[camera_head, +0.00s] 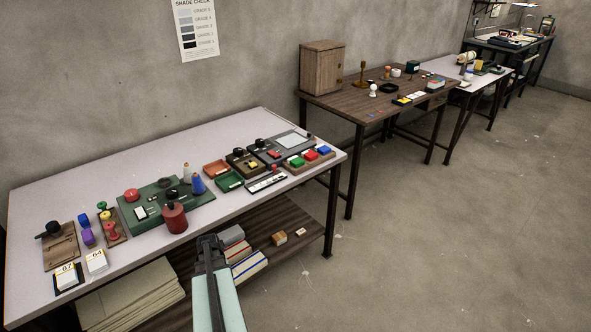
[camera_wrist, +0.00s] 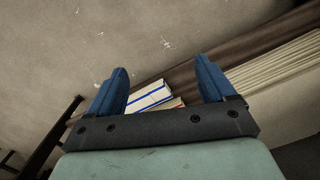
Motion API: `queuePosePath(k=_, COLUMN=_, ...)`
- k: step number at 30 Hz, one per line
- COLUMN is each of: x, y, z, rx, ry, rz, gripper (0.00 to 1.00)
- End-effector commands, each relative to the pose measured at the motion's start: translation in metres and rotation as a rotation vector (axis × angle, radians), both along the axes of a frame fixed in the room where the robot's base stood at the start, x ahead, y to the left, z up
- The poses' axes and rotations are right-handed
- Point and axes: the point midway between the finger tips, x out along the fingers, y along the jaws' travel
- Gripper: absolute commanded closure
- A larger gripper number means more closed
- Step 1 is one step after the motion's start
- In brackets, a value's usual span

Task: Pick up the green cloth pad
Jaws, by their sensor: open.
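A small green pad (camera_head: 297,162) lies at the left end of a wooden holder (camera_head: 291,168), at the right end of the near table. A red pad (camera_head: 310,155) and a blue pad (camera_head: 324,150) lie beside it in a row. The picture is too small to show whether they are cloth. My gripper (camera_head: 209,240) is in front of the table's front edge, well to the left of the green pad and apart from it. In the wrist view, my gripper (camera_wrist: 164,75) has its two blue fingers wide apart with nothing held. The green pad is not in the wrist view.
The near table (camera_head: 60,192) holds a red canister (camera_head: 174,218), a blue cone-shaped item (camera_head: 197,184), a green tray (camera_head: 230,181) and a white strip (camera_head: 266,181) near its front edge. White books (camera_wrist: 150,97) lie on the lower shelf. Open floor (camera_head: 420,240) lies to the right.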

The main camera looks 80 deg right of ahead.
Motion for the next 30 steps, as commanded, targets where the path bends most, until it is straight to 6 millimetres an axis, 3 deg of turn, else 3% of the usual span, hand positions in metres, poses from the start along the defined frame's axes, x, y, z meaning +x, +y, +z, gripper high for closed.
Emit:
queuePosePath(k=1, x=-0.008, y=-0.024, z=0.009, rx=-0.019, ry=-0.012, rz=-0.036, gripper=0.17)
queuePosePath(k=3, x=-0.021, y=-0.051, z=0.022, rx=-0.042, ry=-0.027, rz=-0.079, gripper=0.17)
queuePosePath(k=8, x=-0.057, y=-0.112, z=0.055, rx=-0.098, ry=-0.058, rz=-0.177, gripper=0.17)
queuePosePath(k=15, x=-0.125, y=-0.200, z=0.115, rx=-0.187, ry=-0.103, rz=-0.317, gripper=0.17)
queuePosePath(k=23, x=-0.211, y=-0.283, z=0.194, rx=-0.287, ry=-0.144, rz=-0.420, gripper=0.17)
queuePosePath(k=30, x=-0.281, y=-0.348, z=0.278, rx=-0.373, ry=-0.178, rz=-0.441, gripper=0.17)
